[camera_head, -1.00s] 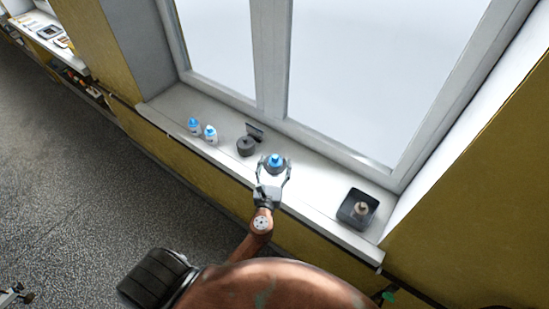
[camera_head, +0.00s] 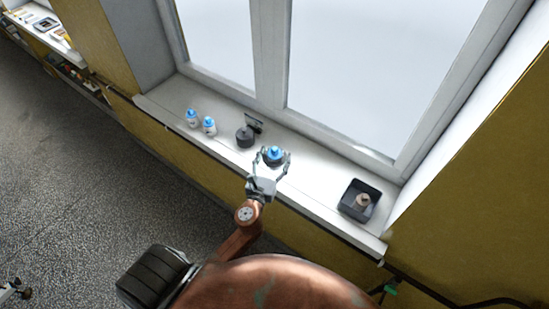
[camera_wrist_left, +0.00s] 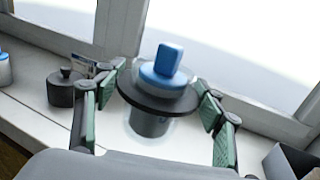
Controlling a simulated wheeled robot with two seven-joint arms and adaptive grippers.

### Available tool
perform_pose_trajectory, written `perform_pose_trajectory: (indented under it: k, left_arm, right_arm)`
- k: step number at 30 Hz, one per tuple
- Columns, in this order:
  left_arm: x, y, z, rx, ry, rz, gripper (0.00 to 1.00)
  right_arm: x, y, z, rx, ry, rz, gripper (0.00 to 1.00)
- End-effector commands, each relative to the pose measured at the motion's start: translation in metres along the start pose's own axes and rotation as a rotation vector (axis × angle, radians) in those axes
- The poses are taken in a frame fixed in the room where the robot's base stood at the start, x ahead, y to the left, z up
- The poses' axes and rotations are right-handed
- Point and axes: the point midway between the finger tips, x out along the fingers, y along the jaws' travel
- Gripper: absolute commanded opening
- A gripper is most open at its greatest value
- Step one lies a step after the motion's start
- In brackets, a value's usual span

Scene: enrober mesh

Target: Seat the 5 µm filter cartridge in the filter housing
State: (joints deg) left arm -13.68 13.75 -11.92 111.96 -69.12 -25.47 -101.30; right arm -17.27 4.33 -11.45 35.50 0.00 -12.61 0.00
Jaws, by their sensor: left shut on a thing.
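A blue-topped filter unit (camera_head: 274,151) stands on the window sill in the head view. In the left wrist view it has a blue cap (camera_wrist_left: 162,70), a dark round flange (camera_wrist_left: 150,99) and a grey body inside a clear bowl below. Where cartridge and housing meet is hidden. My left gripper (camera_head: 275,156) is shut on this unit, one finger on each side. Its fingers also show in the left wrist view (camera_wrist_left: 160,105). My right gripper is not in view.
A dark, knobbed round piece (camera_head: 244,137) sits left of the unit, with a small dark card stand (camera_head: 254,122) behind it. A dark square tray (camera_head: 345,207) holding a small beige piece (camera_head: 362,201) is at the right. The sill between unit and tray is clear.

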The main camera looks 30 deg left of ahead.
Motion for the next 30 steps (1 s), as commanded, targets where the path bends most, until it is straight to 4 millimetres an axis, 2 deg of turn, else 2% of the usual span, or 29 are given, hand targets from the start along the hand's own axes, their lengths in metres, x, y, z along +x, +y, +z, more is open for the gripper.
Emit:
perform_pose_trajectory:
  k: [5,6,9,12,20,22,27,30]
  left_arm:
    - [0.041,0.014,-0.021,0.001,-0.001,0.002,0.39]
    - [0.046,0.016,-0.033,0.000,0.001,0.003,0.39]
    - [0.060,0.020,-0.052,0.000,0.001,0.001,0.39]
    - [0.069,0.023,-0.063,-0.001,0.001,0.000,0.39]
    - [0.081,0.026,-0.074,0.001,-0.001,-0.001,0.39]
    - [0.086,0.028,-0.083,0.000,0.001,0.000,0.39]
    - [0.084,0.028,-0.108,-0.002,0.003,0.000,0.39]
    - [0.084,0.027,-0.110,0.000,0.001,-0.001,0.39]
  right_arm:
    - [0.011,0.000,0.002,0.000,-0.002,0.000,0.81]
    - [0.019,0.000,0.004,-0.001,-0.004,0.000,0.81]
    - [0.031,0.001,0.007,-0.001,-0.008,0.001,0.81]
    - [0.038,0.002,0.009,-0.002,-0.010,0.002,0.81]
    - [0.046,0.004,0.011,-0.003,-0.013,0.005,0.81]
    - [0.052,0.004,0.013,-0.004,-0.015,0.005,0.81]
    - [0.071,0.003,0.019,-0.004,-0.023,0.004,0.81]
    - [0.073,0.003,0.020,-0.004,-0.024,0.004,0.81]
